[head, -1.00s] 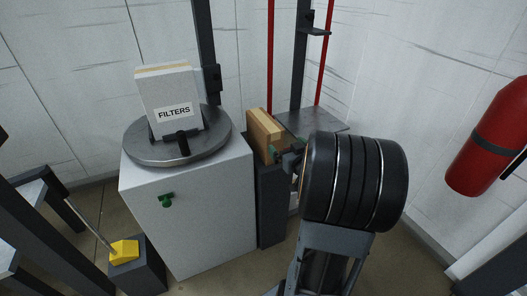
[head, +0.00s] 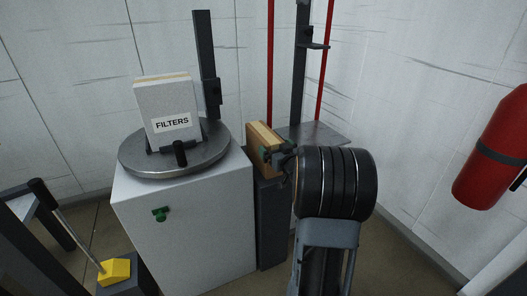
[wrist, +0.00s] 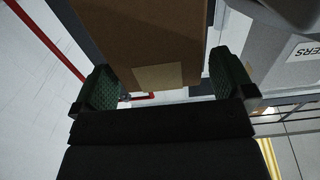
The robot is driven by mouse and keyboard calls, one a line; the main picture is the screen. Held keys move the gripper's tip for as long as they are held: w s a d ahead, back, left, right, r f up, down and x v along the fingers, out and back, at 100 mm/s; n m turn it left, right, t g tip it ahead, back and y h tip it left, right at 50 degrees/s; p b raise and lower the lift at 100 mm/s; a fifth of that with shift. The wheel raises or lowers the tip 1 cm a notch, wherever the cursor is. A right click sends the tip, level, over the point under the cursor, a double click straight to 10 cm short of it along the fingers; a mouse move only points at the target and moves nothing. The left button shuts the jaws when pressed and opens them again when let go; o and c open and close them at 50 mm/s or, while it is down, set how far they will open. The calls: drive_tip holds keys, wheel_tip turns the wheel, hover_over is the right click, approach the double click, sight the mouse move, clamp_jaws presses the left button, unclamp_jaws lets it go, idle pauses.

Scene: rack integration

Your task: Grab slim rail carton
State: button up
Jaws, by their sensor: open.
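The slim rail carton (head: 265,137) is a narrow brown box standing upright on a dark post beside the white cabinet in the head view. In the wrist view the carton (wrist: 150,35) fills the upper middle, with a paler tan patch on its near end. My gripper (head: 277,157) is at the carton's near side. In the wrist view its two green-padded fingers (wrist: 165,85) are open, one on each side of the carton's near end. The right finger has a thin gap to the carton; contact at the left finger is unclear.
A FILTERS box (head: 169,110) stands on a round grey turntable (head: 215,155) atop the white cabinet (head: 190,225), left of the carton. A grey platform (head: 318,132) and posts stand behind. A red extinguisher (head: 495,150) hangs at right.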

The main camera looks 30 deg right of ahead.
sight(271, 142)
drive_tip(key=shift+w+d+b, duration=0.15)
drive_tip(key=shift+w+b, duration=0.1)
drive_tip(key=shift+w, duration=0.7)
drive_tip(key=shift+w+d+b, duration=0.15)
drive_tip(key=shift+w+b, duration=0.05)
drive_tip(key=shift+w, duration=0.75)
drive_tip(key=c, duration=1.7)
drive_tip(key=shift+r, duration=0.15)
drive_tip(key=shift+c, duration=0.3)
